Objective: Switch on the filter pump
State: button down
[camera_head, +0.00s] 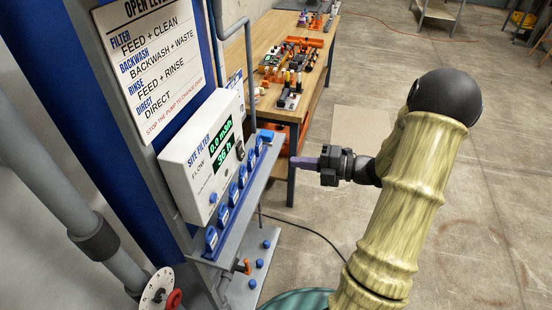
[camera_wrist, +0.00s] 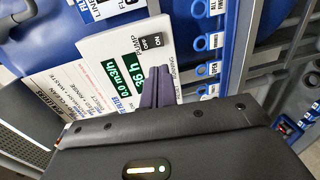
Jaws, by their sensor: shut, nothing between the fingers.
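The white filter control box (camera_head: 205,160) is mounted on the blue and grey panel at left. Its green display (camera_head: 217,150) reads 0.0 m3/h, with an hours figure below. In the wrist view, the pump switch (camera_wrist: 151,41) is a dark part on the box beside the word PUMP, with OFF and ON marks; its exact position is too small to tell. My gripper (camera_head: 296,163) is shut and empty, its purple fingers pointing left toward the box, with a gap in the head view. In the wrist view its fingertips (camera_wrist: 157,70) overlap the box face just below the switch.
A row of blue valve tags (camera_head: 234,193) runs along the ledge beside the box. A sign (camera_head: 150,60) hangs above. A wooden workbench (camera_head: 262,42) with tools and parts stands behind. Grey pipes (camera_head: 60,190) fill the left. Open floor lies to the right.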

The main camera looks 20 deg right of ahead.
aim_at(244, 156)
jog(key=p+x, duration=0.3)
jog(key=x, duration=0.9)
jog(key=shift+w+a+r, duration=0.1)
jog(key=shift+a, duration=0.1)
jog(key=shift+w+a+f, duration=0.2)
jog(key=shift+w+a, duration=0.15)
jog(key=shift+a, duration=0.1)
jog(key=shift+a, duration=0.1)
jog(key=shift+a+f, duration=0.15)
jog(key=shift+w+d, duration=0.15)
jog(key=shift+d, duration=0.15)
jog(key=f+b+v, duration=0.3)
jog(key=b+v, duration=0.1)
jog(key=v, duration=0.9)
jog(key=shift+s+d, duration=0.25)
jog(key=shift+s, duration=0.1)
